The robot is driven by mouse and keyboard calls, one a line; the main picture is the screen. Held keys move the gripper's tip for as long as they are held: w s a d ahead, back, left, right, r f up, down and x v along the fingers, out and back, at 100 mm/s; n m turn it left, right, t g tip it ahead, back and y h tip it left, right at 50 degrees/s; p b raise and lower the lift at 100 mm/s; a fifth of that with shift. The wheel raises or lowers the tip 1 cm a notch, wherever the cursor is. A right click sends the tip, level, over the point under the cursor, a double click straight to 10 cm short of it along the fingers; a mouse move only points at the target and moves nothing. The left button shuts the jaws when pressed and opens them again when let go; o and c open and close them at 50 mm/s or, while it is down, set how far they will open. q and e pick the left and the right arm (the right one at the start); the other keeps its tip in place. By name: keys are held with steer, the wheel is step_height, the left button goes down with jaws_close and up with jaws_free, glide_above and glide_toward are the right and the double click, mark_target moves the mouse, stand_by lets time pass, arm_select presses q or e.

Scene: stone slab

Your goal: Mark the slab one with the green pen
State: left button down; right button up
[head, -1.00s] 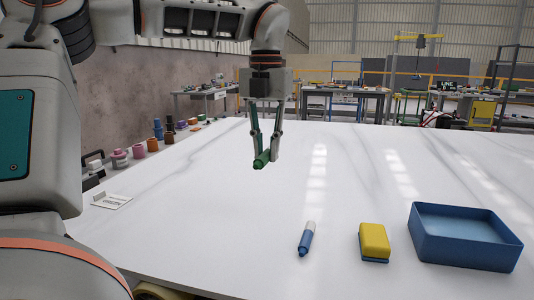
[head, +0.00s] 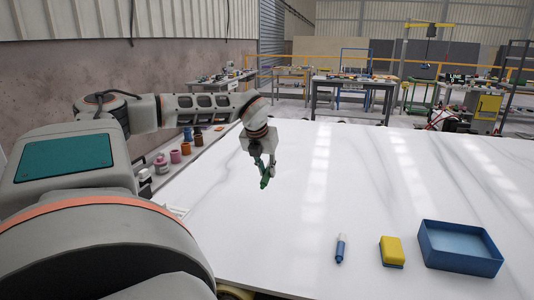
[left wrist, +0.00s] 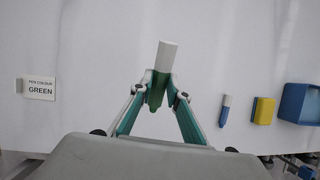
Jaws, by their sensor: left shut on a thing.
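The green pen (head: 264,182) is in my left gripper (head: 265,168) over the back left part of the white, grey-veined slab (head: 300,215). In the left wrist view, the gripper (left wrist: 163,88) is shut around the green part of the pen (left wrist: 158,90), and its white part (left wrist: 167,56) points away from the wrist. Whether the pen touches the slab cannot be told. No pen mark shows on the slab. A card reading "PEN COLOUR GREEN" (left wrist: 40,88) lies at the left in the wrist view. My right gripper is not in view.
Near the front right are a blue pen (head: 341,249) with a white end, a yellow and blue eraser block (head: 391,250) and an open blue tray (head: 460,262). Several small coloured pots (head: 186,149) line the left side. The slab's middle is clear.

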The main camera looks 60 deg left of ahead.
arm_select(q)
steer(key=shift+n+t+y, duration=0.6)
steer(key=shift+t+y, duration=0.3)
steer(key=s+f+p, duration=0.2)
steer(key=f, duration=0.2)
steer(key=s+a+f+p, duration=0.1)
steer(key=s+f+p, duration=0.1)
steer(key=f, duration=0.2)
steer(key=s+a+f+p, duration=0.1)
steer(key=s+f+p, duration=0.1)
steer(key=f, duration=0.3)
steer(key=shift+s+a, duration=0.15)
steer(key=shift+a, duration=0.1)
steer(key=shift+f+b, duration=0.45)
steer(key=shift+f, duration=0.3)
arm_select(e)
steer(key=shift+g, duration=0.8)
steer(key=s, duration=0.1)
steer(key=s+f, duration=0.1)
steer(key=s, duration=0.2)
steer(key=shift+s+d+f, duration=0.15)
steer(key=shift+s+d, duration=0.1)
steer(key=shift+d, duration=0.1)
arm_select(q)
steer(key=shift+f, duration=0.15)
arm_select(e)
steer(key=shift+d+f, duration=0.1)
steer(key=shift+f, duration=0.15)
